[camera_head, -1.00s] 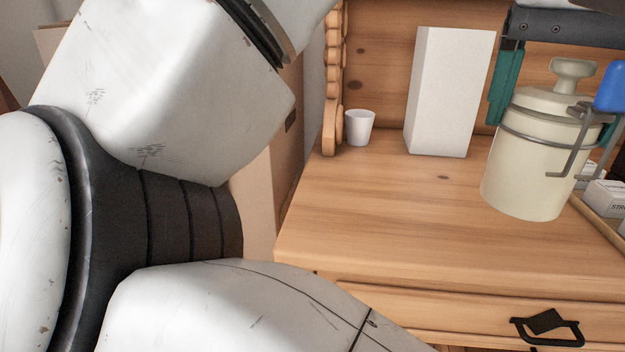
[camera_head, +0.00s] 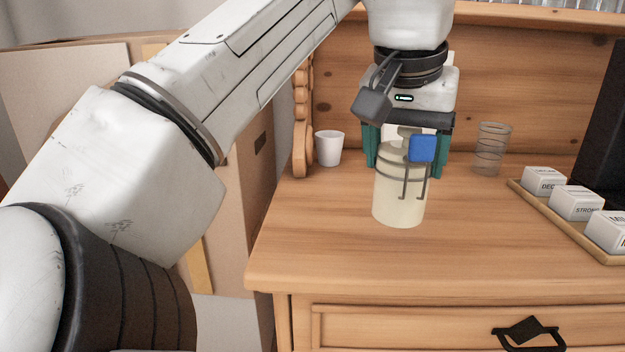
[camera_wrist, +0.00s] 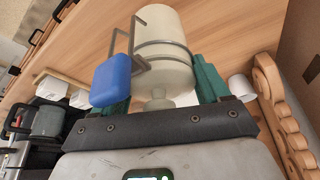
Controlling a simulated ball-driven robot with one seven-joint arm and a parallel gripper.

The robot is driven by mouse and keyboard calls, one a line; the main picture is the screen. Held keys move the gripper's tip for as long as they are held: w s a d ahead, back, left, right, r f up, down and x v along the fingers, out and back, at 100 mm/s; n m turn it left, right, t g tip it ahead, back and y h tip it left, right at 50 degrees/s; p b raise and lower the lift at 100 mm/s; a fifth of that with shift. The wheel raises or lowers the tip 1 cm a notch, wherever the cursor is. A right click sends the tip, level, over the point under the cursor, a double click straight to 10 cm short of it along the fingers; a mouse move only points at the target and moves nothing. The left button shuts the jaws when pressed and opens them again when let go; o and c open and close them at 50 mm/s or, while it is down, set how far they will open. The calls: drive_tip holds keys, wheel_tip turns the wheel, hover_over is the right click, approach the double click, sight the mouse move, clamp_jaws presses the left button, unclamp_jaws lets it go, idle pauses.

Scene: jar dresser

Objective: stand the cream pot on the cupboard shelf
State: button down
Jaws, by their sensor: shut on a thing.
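The cream pot (camera_head: 398,195) is upright below my gripper (camera_head: 406,165) in the head view, over the dresser's wooden top (camera_head: 330,245). I cannot tell whether its base touches the wood. It has a metal wire clasp and a blue tag (camera_head: 422,148). My gripper is shut on the pot around its upper part, with a teal finger on each side. In the wrist view the pot (camera_wrist: 165,50) is between the teal fingers, with its knobbed lid toward my gripper (camera_wrist: 160,95). I cannot make out a cupboard shelf for certain.
A white cup (camera_head: 328,148) stands left of the pot. A ribbed clear glass (camera_head: 490,148) stands at the right. A wooden tray (camera_head: 560,225) of small white labelled boxes lies beside a dark object (camera_head: 605,130). The dresser's front left top is bare.

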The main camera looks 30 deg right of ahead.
sight(393, 184)
drive_tip(key=shift+w+d+f, duration=0.15)
drive_tip(key=shift+w+f, duration=0.6)
drive_tip(key=shift+f, duration=1.65)
drive_tip(key=shift+f, duration=0.1)
unclamp_jaws()
